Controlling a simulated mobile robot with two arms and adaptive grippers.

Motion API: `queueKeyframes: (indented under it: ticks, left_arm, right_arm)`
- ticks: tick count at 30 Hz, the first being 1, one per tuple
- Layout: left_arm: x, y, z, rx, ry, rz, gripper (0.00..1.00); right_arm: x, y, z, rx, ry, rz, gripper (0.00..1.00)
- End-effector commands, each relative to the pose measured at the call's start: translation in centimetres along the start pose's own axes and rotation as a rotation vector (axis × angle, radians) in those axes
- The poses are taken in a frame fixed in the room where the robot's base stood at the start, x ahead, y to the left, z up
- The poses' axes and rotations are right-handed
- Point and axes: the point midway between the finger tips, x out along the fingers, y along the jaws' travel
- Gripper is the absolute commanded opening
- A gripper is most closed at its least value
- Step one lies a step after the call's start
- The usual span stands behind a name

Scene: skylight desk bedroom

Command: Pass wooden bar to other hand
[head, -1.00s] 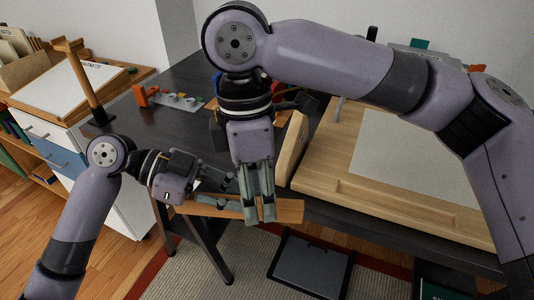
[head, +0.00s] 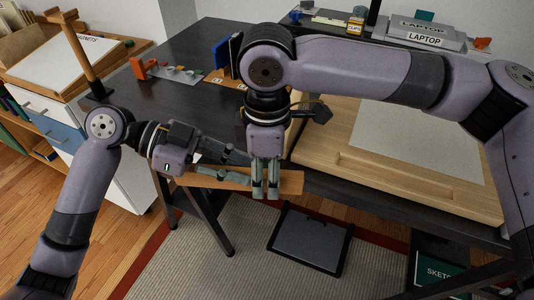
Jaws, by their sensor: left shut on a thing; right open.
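The wooden bar (head: 290,183) is a flat, light brown piece, held level in the air in front of the desk. My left gripper (head: 232,166) comes in from the left and is shut on the bar's left and middle stretch. My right gripper (head: 265,190) points down from above, right of the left gripper. Its two fingers are open with a narrow gap and overlap the bar in the picture, right of its middle. I cannot tell whether they touch it. The bar's right end is free.
The dark desk (head: 200,45) lies behind, with a wooden drawing board (head: 330,160) close to the right of the bar. A dark framed panel (head: 312,240) lies on the grey rug (head: 265,270) below. The air in front of the desk is free.

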Motion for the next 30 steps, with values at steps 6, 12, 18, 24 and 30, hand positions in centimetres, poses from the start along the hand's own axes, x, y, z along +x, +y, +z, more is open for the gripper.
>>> queueKeyframes:
  ticks: [6, 12, 18, 24, 30]
  left_arm:
    - [-0.02, 0.00, -0.04, 0.001, 0.001, 0.000, 0.00]
    - [-0.01, 0.00, -0.04, 0.001, 0.001, 0.000, 0.00]
    - [-0.02, -0.01, -0.04, 0.001, 0.001, 0.000, 0.00]
    - [-0.02, -0.01, -0.04, 0.001, 0.001, 0.000, 0.00]
    - [0.00, 0.05, -0.04, 0.001, 0.001, 0.002, 0.00]
  right_arm:
    - [1.01, 0.01, 0.01, 0.000, 0.001, 0.000, 0.43]
    - [1.04, 0.00, 0.01, 0.000, 0.000, 0.000, 0.43]
    - [1.02, 0.00, 0.01, 0.000, 0.000, 0.000, 0.31]
    - [1.01, 0.00, 0.02, 0.000, 0.000, 0.000, 0.18]
    - [1.00, 0.05, 0.02, 0.000, 0.000, 0.001, 0.05]
